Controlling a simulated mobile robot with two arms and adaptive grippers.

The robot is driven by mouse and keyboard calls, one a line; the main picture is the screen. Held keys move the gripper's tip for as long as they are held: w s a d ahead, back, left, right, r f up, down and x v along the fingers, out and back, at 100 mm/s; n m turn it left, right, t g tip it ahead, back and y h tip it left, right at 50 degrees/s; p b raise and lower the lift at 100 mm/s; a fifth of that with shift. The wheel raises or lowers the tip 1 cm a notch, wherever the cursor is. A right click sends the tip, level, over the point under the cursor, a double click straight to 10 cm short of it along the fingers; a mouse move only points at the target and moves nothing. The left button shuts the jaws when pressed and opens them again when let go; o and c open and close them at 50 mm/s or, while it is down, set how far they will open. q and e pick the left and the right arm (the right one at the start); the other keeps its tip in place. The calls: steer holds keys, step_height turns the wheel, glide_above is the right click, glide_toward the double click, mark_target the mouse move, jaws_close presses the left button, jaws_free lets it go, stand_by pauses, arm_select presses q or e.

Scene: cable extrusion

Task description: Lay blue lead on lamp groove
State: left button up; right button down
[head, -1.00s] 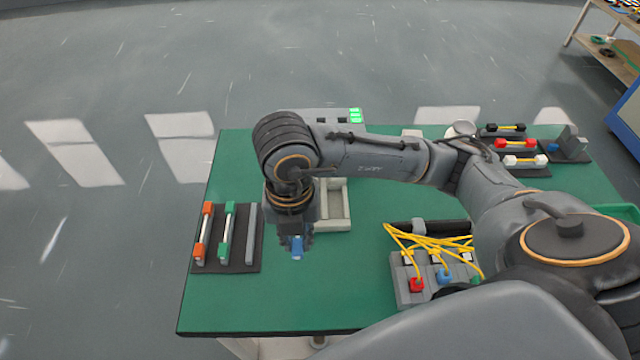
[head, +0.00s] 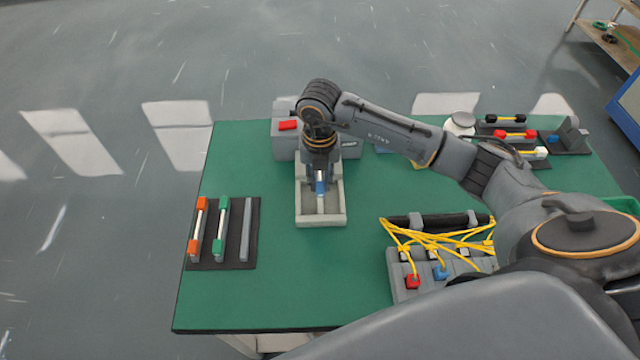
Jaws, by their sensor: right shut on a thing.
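My right gripper (head: 319,180) points down over the pale tray (head: 335,217), shut on the blue lead (head: 319,188). A blue end of the lead shows at the fingertips, with a short pale length below it; the rest is hidden by the gripper. I cannot tell whether the lead touches the tray floor. On the dark rack (head: 232,258) at the left lie an orange-ended lead (head: 197,230) and a green-ended lead (head: 221,228). A bare grey bar (head: 245,230) is beside them. I cannot tell which part is the lamp groove. My left gripper is not in view.
A grey box (head: 282,150) with a red patch (head: 288,125) stands behind the tray. A block with red and blue plugs and yellow cables (head: 440,240) stands at the right front. Holders with more leads (head: 515,135) are at the back right. The green table's (head: 300,290) front is clear.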

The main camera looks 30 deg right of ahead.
steer(key=shift+w+d+f, duration=0.1)
steer(key=shift+w+f, duration=0.1)
steer(key=shift+f, duration=0.1)
steer(key=f, duration=0.1)
steer(key=f+p, duration=0.1)
steer(key=f, duration=0.1)
steer(key=shift+w+d+f, duration=0.15)
steer(key=shift+w+f, duration=0.05)
steer(key=shift+f, duration=0.05)
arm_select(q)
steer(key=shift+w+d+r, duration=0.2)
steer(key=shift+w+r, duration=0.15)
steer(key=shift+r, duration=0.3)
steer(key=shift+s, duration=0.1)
arm_select(e)
steer(key=shift+f, duration=0.1)
steer(key=shift+f, duration=0.15)
steer(key=c, duration=1.3)
jaws_free()
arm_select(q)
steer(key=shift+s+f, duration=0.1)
arm_select(e)
steer(key=shift+o, duration=0.2)
